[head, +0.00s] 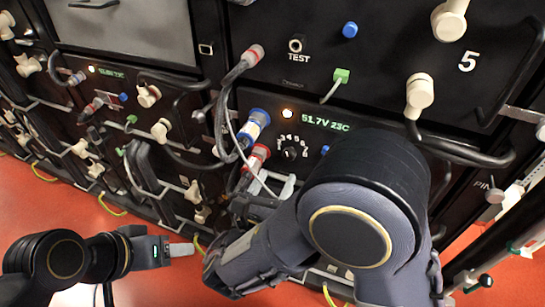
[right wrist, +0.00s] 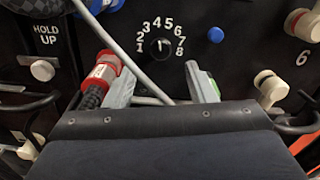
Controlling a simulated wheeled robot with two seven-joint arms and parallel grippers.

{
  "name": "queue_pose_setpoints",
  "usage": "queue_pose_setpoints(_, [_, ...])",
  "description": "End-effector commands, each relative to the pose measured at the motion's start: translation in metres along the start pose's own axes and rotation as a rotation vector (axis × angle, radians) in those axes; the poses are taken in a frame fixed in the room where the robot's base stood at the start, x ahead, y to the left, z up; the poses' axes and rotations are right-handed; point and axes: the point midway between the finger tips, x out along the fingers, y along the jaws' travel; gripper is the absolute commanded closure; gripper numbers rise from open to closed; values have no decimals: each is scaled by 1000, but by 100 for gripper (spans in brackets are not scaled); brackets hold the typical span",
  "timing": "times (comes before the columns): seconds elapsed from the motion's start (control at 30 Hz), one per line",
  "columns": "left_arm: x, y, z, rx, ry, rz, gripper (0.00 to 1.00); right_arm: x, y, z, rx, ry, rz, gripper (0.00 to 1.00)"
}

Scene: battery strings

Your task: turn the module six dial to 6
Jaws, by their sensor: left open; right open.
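The module six dial (right wrist: 160,46) is a black knob in an arc of white numbers 1 to 8. Its small white mark looks roughly upward, near 4 and 5, but is too small to read surely. In the head view the dial (head: 291,153) shows just beyond my right arm. My right gripper (right wrist: 162,76) is open and empty, its fingers apart below and either side of the dial, not touching it. A grey cable crosses between the fingers and passes left of the dial. My left gripper (head: 182,250) is open, over the red floor at lower left, far from the dial.
A red-collared plug (right wrist: 101,72) is close by my right gripper's left finger. A blue button (right wrist: 215,34) is right of the dial, and a cream connector (right wrist: 271,88) sits below the white 6. A lit display (head: 325,122) reads 51.7V 23C. Open floor (head: 150,285) lies in front.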

Motion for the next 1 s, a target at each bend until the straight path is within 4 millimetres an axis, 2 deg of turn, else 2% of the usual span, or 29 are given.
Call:
queue_pose_setpoints(0.4, [3,-2,2,0,0,0,48,60,0,0,1,-2,-2,50])
queue_pose_setpoints(0.5, [4,-2,2,0,0,0,48,69,0,0,1,-1,1,50])
queue_pose_setpoints(0.87, [4,-2,2,0,0,0,48,76,0,0,0,-1,1,50])
queue_pose_setpoints(1.0, [4,-2,2,0,0,0,48,76,0,0,0,-1,1,67])
